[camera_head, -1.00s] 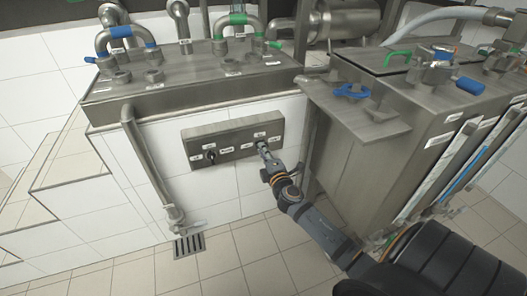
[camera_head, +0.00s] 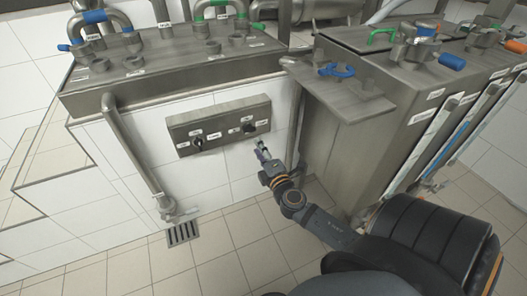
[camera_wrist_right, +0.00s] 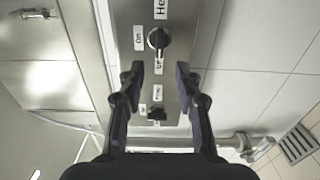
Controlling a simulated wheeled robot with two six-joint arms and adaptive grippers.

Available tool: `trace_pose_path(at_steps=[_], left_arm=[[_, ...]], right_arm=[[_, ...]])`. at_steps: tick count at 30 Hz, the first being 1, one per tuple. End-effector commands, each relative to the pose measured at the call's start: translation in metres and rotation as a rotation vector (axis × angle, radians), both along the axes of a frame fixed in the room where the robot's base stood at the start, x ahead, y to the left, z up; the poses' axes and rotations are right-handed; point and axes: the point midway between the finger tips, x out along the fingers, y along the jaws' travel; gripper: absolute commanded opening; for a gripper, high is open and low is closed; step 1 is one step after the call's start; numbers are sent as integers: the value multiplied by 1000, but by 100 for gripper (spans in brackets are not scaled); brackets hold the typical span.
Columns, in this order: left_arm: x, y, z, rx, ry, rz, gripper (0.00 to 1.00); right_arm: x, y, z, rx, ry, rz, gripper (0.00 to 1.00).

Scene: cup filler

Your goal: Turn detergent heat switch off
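A grey metal switch panel (camera_head: 218,126) is on the white tiled front of the left machine. It has a left black knob (camera_head: 198,143) and a right black knob (camera_head: 249,128), each with small white labels. My right gripper (camera_head: 262,152) is just below and right of the right knob, apart from it. In the right wrist view the gripper (camera_wrist_right: 160,76) is open and empty, its fingers either side of the panel. The right knob (camera_wrist_right: 158,38) is beyond the fingertips, beside an "On" label; its handle seems to point at the "Off" label. The left knob (camera_wrist_right: 157,113) shows between the fingers. My left gripper is out of view.
A steel tank (camera_head: 360,130) with a projecting shelf stands right of the panel, close to my right arm. A vertical pipe (camera_head: 132,145) runs down left of the panel to a floor drain (camera_head: 183,233). The tiled floor below the panel is clear.

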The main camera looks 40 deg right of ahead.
Motion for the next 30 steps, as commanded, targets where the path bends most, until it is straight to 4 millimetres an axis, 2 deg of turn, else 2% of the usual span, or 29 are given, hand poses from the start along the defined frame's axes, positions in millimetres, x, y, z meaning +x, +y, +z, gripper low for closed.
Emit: trace_pose_path(at_steps=[3, 7, 26, 29, 30], left_arm=[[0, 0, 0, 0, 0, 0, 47], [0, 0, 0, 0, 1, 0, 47], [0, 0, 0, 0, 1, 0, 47], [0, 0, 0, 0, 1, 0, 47], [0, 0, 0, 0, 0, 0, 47]], right_arm=[[-23, 6, -1, -1, 3, 2, 34], [-36, 9, 0, 0, 1, 1, 34], [-41, 9, -1, 11, 2, -4, 34], [-49, 6, -16, 129, 33, -50, 34], [-55, 4, -28, 222, 60, -88, 34]])
